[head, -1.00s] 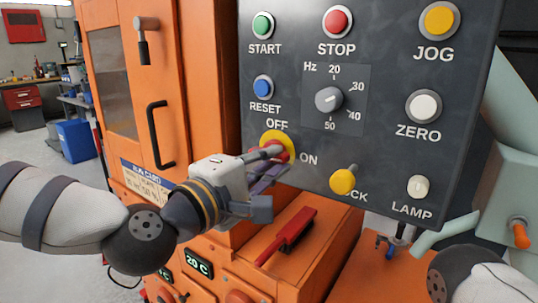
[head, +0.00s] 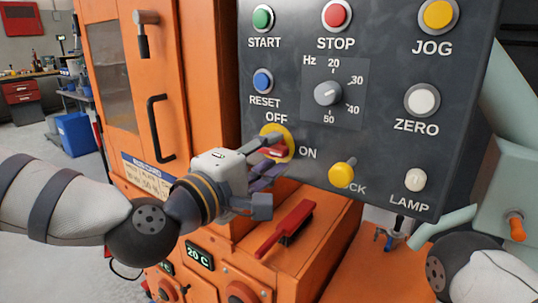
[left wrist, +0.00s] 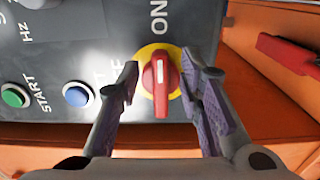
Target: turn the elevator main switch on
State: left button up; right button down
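The main switch is a red rotary handle (head: 276,152) on a yellow round plate (head: 291,142), between the OFF and ON labels of the dark panel. In the left wrist view the handle (left wrist: 160,88) lies along the line toward the ON label, its white mark at the end nearer ON. My left gripper (head: 268,158) is at the switch, with its fingers spread. In the left wrist view the gripper (left wrist: 160,82) has one finger on each side of the handle, with gaps between. My right gripper is out of view.
The dark panel (head: 385,140) also holds buttons, a Hz dial (head: 328,93), a yellow knob (head: 341,174) and a lamp switch (head: 415,180). A red-handled brush (head: 286,229) lies on the orange ledge below. An orange cabinet with a black handle (head: 160,128) stands left.

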pick_arm(q)
jog(key=v, duration=0.7)
jog(key=shift+s, duration=0.2)
jog(key=shift+a, duration=0.15)
jog(key=s+a+f+m+g+y, duration=0.15)
jog(key=s+f+g, duration=0.35)
jog(key=f, duration=0.9)
jog(key=s+f+m+g+y, duration=0.25)
jog(key=s+f, duration=0.45)
jog(key=f, duration=0.6)
jog(key=s+a+f+m+g+y, duration=0.2)
jog(key=s+a+f, duration=0.3)
jog(key=s, duration=0.3)
jog(key=s+a+f+m+g+y+p, duration=0.1)
jog(key=s+a+f+g, duration=0.3)
jog(key=s, duration=0.5)
jog(key=s+a+f+m+g+y, duration=0.3)
jog(key=s+a+f, duration=0.2)
jog(key=s+a, duration=0.3)
jog(key=shift+s+a+f+y+p, duration=0.3)
jog(key=shift+s+p, duration=0.1)
jog(key=shift+s, duration=0.35)
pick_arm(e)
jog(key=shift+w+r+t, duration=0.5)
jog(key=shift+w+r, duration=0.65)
